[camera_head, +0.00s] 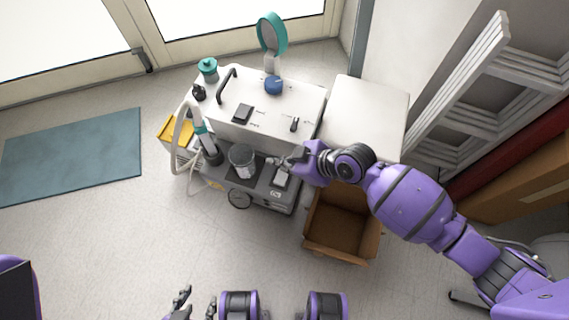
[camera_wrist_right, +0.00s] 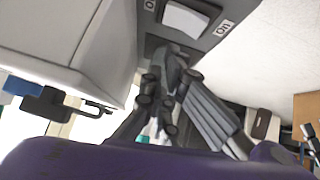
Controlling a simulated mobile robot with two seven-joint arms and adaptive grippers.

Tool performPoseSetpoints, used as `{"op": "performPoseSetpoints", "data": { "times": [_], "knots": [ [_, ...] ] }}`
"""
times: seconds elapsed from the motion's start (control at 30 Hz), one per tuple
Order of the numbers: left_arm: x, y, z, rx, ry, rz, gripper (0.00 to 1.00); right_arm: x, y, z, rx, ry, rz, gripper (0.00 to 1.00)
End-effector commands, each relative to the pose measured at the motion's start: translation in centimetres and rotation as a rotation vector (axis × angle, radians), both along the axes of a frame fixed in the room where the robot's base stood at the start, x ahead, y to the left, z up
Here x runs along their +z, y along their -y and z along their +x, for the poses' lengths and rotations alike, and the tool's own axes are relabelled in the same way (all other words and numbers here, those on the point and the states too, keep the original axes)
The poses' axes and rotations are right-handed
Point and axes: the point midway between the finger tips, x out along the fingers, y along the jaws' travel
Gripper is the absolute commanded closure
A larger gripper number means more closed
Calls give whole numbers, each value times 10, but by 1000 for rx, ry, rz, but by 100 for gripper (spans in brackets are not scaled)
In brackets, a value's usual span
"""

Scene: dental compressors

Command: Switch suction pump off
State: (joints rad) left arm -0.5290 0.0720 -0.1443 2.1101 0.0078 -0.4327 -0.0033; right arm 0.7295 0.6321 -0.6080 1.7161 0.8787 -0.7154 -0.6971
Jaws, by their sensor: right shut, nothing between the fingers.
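The pump unit (camera_head: 265,100) is a white housing on a wheeled cart with a dark grey lower deck (camera_head: 222,172). A white rocker switch (camera_head: 281,179) sits on the deck's right part. In the right wrist view the rocker (camera_wrist_right: 187,20) lies on a grey panel between labels, one reading "On" and one partly cut off. Which way it is tipped I cannot tell. My right gripper (camera_head: 274,162) is shut and empty, just beside the switch; its fingertips (camera_wrist_right: 172,62) show below the rocker, with contact unclear. My left gripper (camera_head: 195,302) is open and empty at the bottom edge.
A clear canister (camera_head: 242,160) stands on the deck left of the switch. The white housing rises behind the deck. An open cardboard box (camera_head: 342,225) and a white cabinet (camera_head: 368,105) stand to the right. Floor is free in front and left, with a blue mat (camera_head: 72,155).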

Motion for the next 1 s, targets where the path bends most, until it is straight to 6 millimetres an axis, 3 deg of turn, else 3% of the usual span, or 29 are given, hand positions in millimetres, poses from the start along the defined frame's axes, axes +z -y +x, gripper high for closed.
{"op": "performPoseSetpoints", "data": {
  "times": [0.03,0.4,0.6,1.0],
  "knots": [
    [10,1,-1,7,3,-3,60,14,6,0,-2,5,-3,100],
    [16,3,-4,18,2,-6,60,62,60,-13,0,-1,-2,100],
    [17,3,1,8,10,-4,60,72,68,-15,-1,-2,1,100],
    [18,2,3,-2,12,-1,60,72,69,-15,-1,-2,1,100]
  ]
}}
